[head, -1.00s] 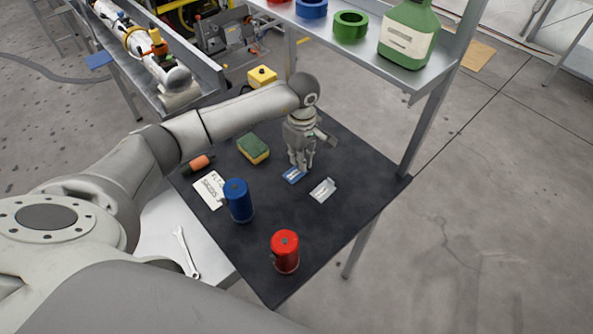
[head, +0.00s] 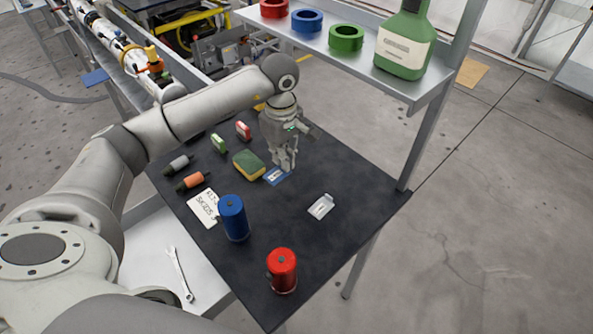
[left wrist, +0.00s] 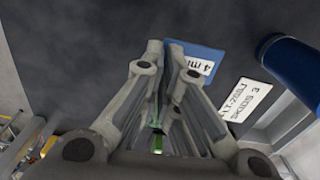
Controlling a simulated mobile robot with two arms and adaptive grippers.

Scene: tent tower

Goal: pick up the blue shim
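The blue shim (head: 277,176) is a small flat blue plate with a white label. In the left wrist view the shim (left wrist: 207,56) shows a "4 mm" label and sticks out to the right from between the fingertips. My left gripper (head: 285,167) points down over the dark mat, its fingers close together on the shim's edge. It also shows in the left wrist view (left wrist: 167,47). How high the shim is above the mat is hard to tell. My right gripper is not in view.
On the dark mat (head: 350,175) are a green-yellow sponge (head: 248,165) close by, a blue can (head: 233,218), a red can (head: 282,271), a white bracket (head: 321,206) and a label card (head: 202,206). A shelf (head: 425,92) with tape rolls and a green bottle (head: 404,45) overhangs behind right.

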